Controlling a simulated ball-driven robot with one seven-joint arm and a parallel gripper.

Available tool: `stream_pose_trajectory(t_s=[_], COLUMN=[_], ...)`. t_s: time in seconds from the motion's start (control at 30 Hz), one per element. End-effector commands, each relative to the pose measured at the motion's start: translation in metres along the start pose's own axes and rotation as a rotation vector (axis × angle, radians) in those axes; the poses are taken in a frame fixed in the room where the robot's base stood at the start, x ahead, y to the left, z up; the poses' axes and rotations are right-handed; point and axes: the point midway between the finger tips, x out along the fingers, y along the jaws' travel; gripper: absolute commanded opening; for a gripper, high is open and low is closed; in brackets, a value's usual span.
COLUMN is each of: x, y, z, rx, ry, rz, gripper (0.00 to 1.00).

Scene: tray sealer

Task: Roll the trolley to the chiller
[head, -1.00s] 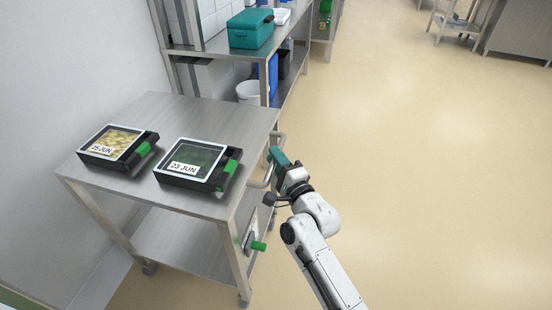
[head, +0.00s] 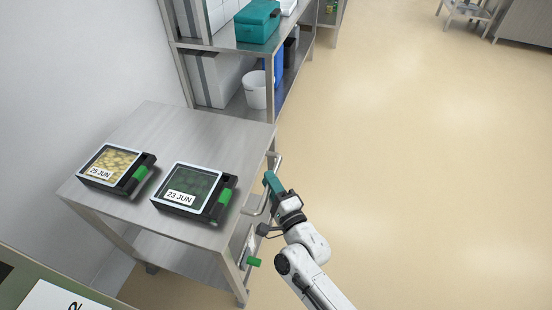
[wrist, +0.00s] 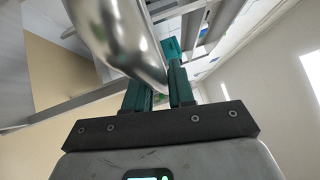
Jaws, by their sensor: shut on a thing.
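The trolley (head: 155,119) is a steel table with a lower shelf, seen in the head view at the left against the wall. Its bent handle (head: 254,211) is on its right side. My gripper (head: 270,182) is shut on the handle. In the wrist view the shiny handle bar (wrist: 122,38) passes between the teal fingers of my gripper (wrist: 160,85). Two black sealed trays lie on the trolley top, one labelled 25 JUN (head: 117,163) and one labelled 23 JUN (head: 194,189). I cannot make out a chiller.
A steel shelf rack stands just beyond the trolley, with a teal box (head: 257,22) and a white bucket (head: 256,90). A green-edged surface with a white label (head: 62,299) is at the lower left. The floor (head: 410,170) to the right is clear.

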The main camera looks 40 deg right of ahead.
Motion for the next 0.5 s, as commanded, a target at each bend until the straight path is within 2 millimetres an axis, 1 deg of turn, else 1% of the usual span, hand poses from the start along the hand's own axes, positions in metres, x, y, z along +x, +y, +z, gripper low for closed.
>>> stream_pose_trajectory(t_s=[0.03, 0.3, 0.5], x=[-0.009, -0.052, -0.077], y=[-0.004, -0.001, 0.001], z=[0.009, 0.051, 0.075], rx=[0.001, 0.002, 0.000], ry=[-0.002, -0.002, -0.001], rz=[0.007, 0.007, 0.005], gripper=[0.00, 0.00, 0.00])
